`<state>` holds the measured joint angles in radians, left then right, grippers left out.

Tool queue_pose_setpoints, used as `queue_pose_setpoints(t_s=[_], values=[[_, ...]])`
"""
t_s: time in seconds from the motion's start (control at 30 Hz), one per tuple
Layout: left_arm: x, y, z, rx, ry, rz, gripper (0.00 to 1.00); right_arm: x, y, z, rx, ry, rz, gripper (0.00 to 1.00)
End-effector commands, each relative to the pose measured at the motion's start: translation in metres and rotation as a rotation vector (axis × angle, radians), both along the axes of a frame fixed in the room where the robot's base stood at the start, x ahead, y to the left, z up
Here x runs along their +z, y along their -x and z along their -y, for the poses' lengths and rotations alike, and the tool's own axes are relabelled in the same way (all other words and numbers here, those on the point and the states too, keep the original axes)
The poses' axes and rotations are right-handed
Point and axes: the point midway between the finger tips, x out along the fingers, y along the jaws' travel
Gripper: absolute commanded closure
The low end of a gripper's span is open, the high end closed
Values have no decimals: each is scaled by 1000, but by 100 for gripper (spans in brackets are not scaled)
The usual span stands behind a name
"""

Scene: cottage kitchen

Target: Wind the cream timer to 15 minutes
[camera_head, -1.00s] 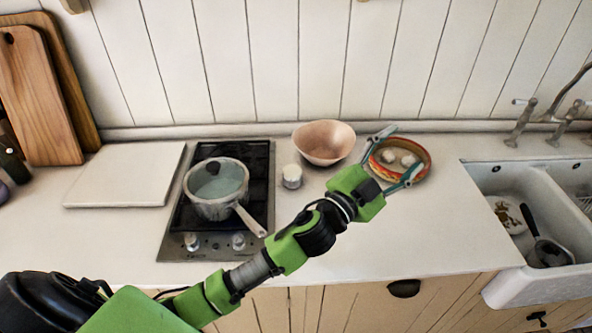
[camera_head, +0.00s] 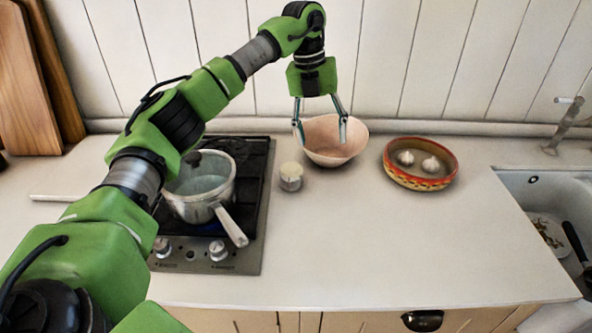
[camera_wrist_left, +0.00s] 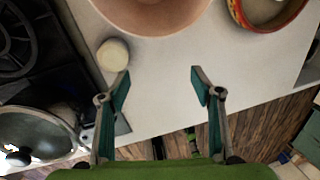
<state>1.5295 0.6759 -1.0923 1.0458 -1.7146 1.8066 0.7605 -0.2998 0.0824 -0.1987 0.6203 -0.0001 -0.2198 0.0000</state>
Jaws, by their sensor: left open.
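The cream timer (camera_head: 290,176) is a small round piece with a pale top and a greyish lower band. It stands on the white counter just right of the hob. In the left wrist view the timer (camera_wrist_left: 113,54) shows from above, near the left fingertip and apart from it. My left gripper (camera_head: 320,128) is open and empty, pointing down in front of the pink bowl, above and to the right of the timer. Its two fingers (camera_wrist_left: 160,78) are spread in the left wrist view. Any marks on the timer are too small to read. My right gripper is not in view.
The pink bowl (camera_head: 335,152) stands behind and right of the timer. A lidded saucepan (camera_head: 215,207) sits on the black hob (camera_head: 256,190), its handle toward the front right. A patterned dish (camera_head: 420,181) holds garlic bulbs. The sink (camera_head: 525,185) is at right. The front counter is clear.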

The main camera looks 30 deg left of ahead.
Motion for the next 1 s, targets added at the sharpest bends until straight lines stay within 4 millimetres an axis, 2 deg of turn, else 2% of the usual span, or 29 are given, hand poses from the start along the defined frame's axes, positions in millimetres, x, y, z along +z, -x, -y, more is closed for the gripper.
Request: queue_pose_setpoints(t_s=[0.03, 0.1, 0.23, 0.37, 0.8, 1.0], values=[[7, 7, -24, 50, -50, -25, 41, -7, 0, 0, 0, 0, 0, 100], [16, 17, -48, 103, -100, -61, 41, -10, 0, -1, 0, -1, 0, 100], [25, 28, -69, 153, -146, -97, 41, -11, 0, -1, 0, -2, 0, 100], [15, 30, -72, 159, -154, -106, 41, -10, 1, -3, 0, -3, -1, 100], [-73, 31, -71, 155, -152, -105, 41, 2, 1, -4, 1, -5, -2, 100], [-100, 31, -71, 156, -150, -104, 41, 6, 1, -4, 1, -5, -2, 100]])
